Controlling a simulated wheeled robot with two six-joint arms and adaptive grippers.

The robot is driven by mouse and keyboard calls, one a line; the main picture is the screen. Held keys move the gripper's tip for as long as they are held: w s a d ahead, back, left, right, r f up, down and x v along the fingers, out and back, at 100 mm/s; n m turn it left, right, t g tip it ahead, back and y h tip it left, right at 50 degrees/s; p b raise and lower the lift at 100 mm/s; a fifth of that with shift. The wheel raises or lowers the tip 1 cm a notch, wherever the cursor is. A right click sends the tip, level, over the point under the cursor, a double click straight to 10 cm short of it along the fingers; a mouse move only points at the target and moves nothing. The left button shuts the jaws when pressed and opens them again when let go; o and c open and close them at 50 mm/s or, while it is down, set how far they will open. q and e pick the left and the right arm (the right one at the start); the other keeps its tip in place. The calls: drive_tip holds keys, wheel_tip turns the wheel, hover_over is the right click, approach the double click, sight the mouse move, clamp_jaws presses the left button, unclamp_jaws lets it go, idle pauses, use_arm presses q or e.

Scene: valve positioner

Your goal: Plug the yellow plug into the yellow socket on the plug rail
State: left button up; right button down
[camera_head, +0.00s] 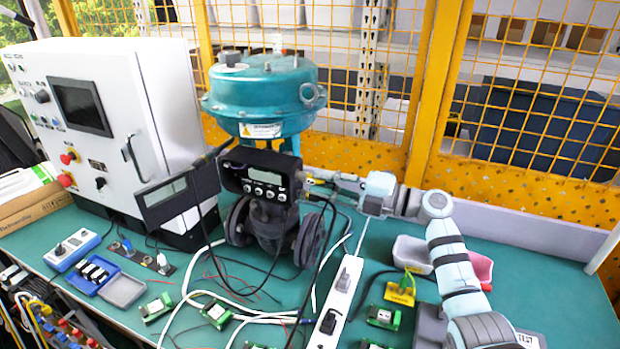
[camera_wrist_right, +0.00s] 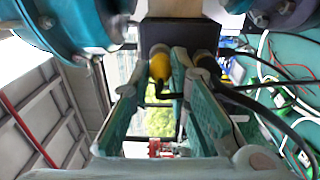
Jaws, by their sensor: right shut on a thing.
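In the right wrist view a yellow plug-like piece (camera_wrist_right: 160,68) with a thin black lead sits between the fingertips of my right gripper (camera_wrist_right: 162,88), against the dark box of the positioner (camera_wrist_right: 180,32). In the head view my right gripper (camera_head: 325,181) reaches in from the right to the side of the black positioner (camera_head: 263,177). It is shut on the yellow plug. Whether the plug is seated in the box cannot be told. I cannot clearly pick out a yellow socket or the plug rail. My left gripper is not in view.
A teal valve actuator (camera_head: 262,95) stands over the positioner. A white control cabinet (camera_head: 110,120) is on the left. Cables, green modules (camera_head: 384,317), a white power strip (camera_head: 336,305) and a yellow block (camera_head: 400,294) lie on the bench.

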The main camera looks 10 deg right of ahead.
drive_tip(key=shift+p+v, duration=0.45)
drive_tip(key=shift+v, duration=2.35)
